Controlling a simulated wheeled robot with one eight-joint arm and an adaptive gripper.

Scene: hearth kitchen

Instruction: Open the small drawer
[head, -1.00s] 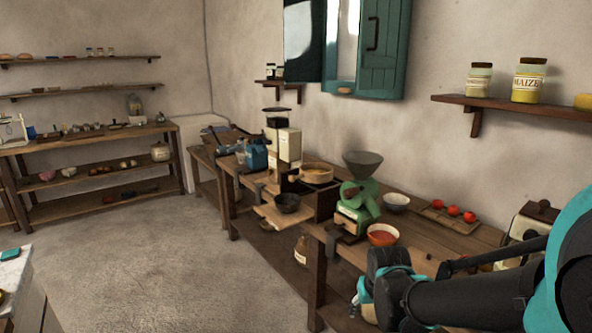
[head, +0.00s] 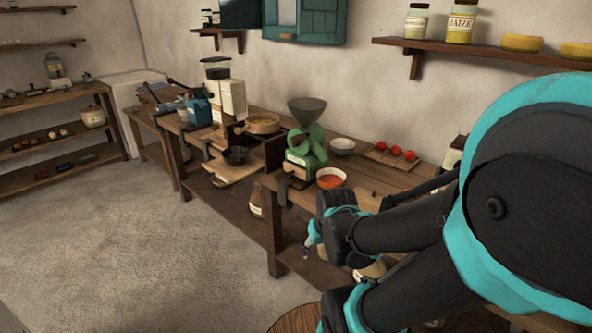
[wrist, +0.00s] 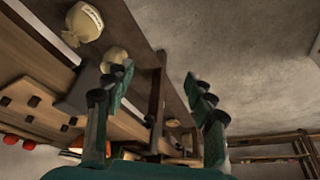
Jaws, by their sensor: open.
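A pale box (head: 452,153) at the right of the bench is mostly hidden behind my arm. My gripper (head: 308,246) is in front of the bench, below its top, partly hidden by my wrist. In the wrist view my gripper (wrist: 160,100) has its two teal fingers spread apart with nothing between them.
A red-filled bowl (head: 331,178), a white bowl (head: 342,145) and a board (head: 378,157) with tomatoes stand on the bench. A round wooden top (head: 297,320) is close at the bottom. The floor (head: 130,250) at left is clear.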

